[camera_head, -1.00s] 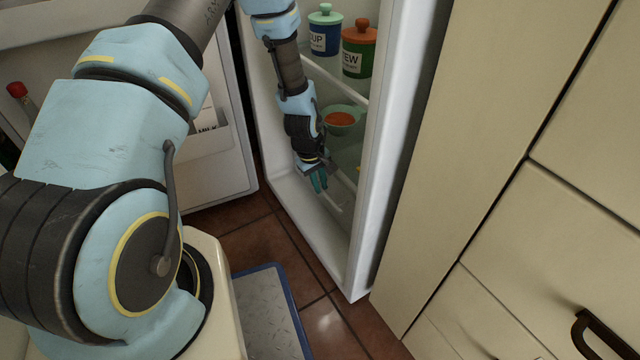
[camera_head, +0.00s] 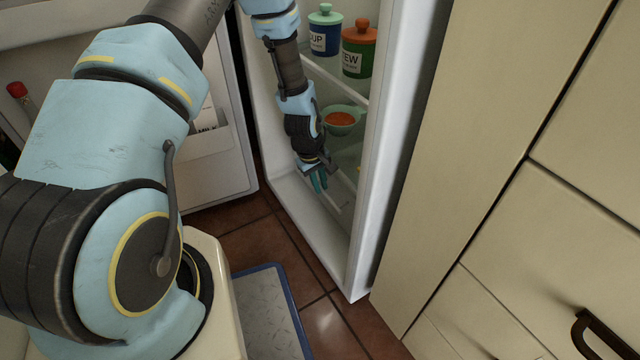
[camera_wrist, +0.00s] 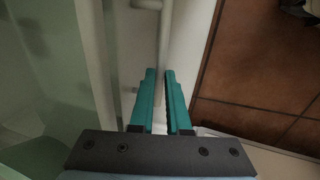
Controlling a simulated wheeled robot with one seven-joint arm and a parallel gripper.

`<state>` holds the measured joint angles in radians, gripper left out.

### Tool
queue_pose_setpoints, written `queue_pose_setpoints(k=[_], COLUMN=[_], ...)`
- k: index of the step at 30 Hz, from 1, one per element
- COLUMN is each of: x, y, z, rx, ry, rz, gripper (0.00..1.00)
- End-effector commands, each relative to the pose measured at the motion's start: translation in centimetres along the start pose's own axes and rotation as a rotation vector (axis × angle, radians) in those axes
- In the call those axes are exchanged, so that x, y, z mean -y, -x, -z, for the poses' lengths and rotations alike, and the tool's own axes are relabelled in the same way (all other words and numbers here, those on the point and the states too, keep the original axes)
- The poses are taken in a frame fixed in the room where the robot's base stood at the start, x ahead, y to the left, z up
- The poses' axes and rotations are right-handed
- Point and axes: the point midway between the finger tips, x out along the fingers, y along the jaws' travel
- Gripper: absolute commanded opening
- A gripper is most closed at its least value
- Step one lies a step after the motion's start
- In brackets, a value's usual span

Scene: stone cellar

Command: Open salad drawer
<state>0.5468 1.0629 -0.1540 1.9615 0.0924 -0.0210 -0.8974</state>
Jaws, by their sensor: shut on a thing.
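The salad drawer (camera_head: 347,186) sits low inside the open fridge and shows only partly behind my arm and the fridge's side wall. My gripper (camera_head: 319,181) is at the drawer's front, low in the fridge opening. In the wrist view my gripper (camera_wrist: 161,78) has its teal fingers shut on a pale bar, the drawer handle (camera_wrist: 163,38), one finger on each side. A pale, translucent surface (camera_wrist: 50,70) lies left of the handle. I cannot tell clearly whether the drawer is pulled out.
The fridge door (camera_head: 222,170) stands open at left, with a milk carton (camera_head: 207,118) in its shelf. Jars (camera_head: 358,50) and a green bowl (camera_head: 341,120) stand on shelves above. Cream cabinets (camera_head: 490,150) are at right.

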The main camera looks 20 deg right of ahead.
Motion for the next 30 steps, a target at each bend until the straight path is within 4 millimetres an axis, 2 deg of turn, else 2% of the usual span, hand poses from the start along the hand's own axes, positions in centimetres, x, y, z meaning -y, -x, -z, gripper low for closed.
queue_pose_setpoints(k=[10,14,20,30], x=[0.1,0.8,4.5,13.8], y=[0.0,0.3,1.3,3.2], z=[0.0,0.0,0.0,-0.1], rx=[0.0,0.001,0.002,0.004], ry=[0.0,0.002,0.007,0.008], rz=[0.0,0.001,0.004,0.003], gripper=[0.0,0.0,0.0,0.0])
